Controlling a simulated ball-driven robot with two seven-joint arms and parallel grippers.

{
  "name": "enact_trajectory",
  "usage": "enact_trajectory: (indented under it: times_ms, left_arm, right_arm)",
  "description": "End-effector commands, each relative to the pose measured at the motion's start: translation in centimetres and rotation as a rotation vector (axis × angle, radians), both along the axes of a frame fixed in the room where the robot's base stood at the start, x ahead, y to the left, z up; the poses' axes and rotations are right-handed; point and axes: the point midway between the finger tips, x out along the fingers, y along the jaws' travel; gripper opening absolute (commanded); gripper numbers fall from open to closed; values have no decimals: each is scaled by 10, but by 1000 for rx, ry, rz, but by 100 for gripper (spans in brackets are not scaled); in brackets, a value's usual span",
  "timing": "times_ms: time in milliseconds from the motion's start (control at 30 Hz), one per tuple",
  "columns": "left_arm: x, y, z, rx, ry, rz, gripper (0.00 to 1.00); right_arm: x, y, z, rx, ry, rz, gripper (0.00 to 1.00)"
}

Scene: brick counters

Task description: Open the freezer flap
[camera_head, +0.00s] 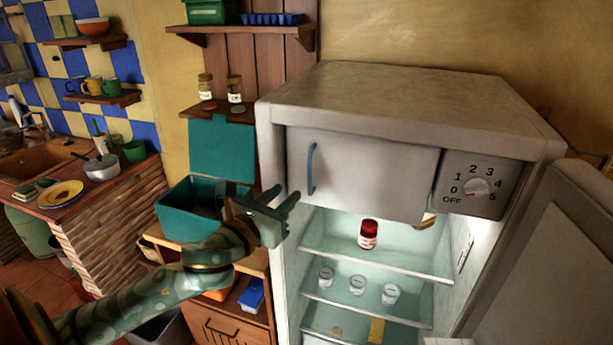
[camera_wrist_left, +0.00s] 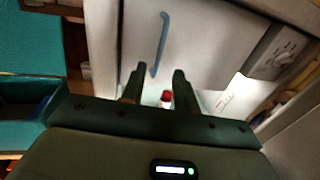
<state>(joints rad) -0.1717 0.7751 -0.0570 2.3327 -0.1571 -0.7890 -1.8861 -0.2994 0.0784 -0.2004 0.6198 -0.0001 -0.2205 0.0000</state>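The freezer flap (camera_head: 375,170) is a pale panel at the top inside the open fridge, and it is closed. Its blue upright handle (camera_head: 311,168) is near the flap's left edge. My left gripper (camera_head: 288,203) is to the left of the handle and a little below it, apart from it. Its two fingers are spread with nothing between them. In the left wrist view the gripper (camera_wrist_left: 158,80) points at the flap (camera_wrist_left: 205,45), with the handle (camera_wrist_left: 160,45) ahead of the fingertips. My right gripper is not in view.
The fridge door (camera_head: 550,260) stands open at the right. A red-lidded jar (camera_head: 368,234) and several small cups stand on the shelves below the flap. A temperature dial (camera_head: 476,187) is right of the flap. A teal open box (camera_head: 185,222) is behind my left arm.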

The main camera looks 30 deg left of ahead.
Motion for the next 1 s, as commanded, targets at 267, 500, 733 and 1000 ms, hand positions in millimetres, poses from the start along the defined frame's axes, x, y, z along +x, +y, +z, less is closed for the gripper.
enact_trajectory:
  times_ms: [267, 500, 733, 1000]
  left_arm:
    - [65, 2, 1, -4, -3, 0, 30]
    - [92, 3, 0, -3, 1, -1, 30]
    - [95, 3, 0, -2, 1, -2, 30]
    - [94, 3, 0, -2, 1, -1, 0]
  right_arm:
    - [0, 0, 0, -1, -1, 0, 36]
    - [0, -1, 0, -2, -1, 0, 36]
    - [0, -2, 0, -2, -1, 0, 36]
    - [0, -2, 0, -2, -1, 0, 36]
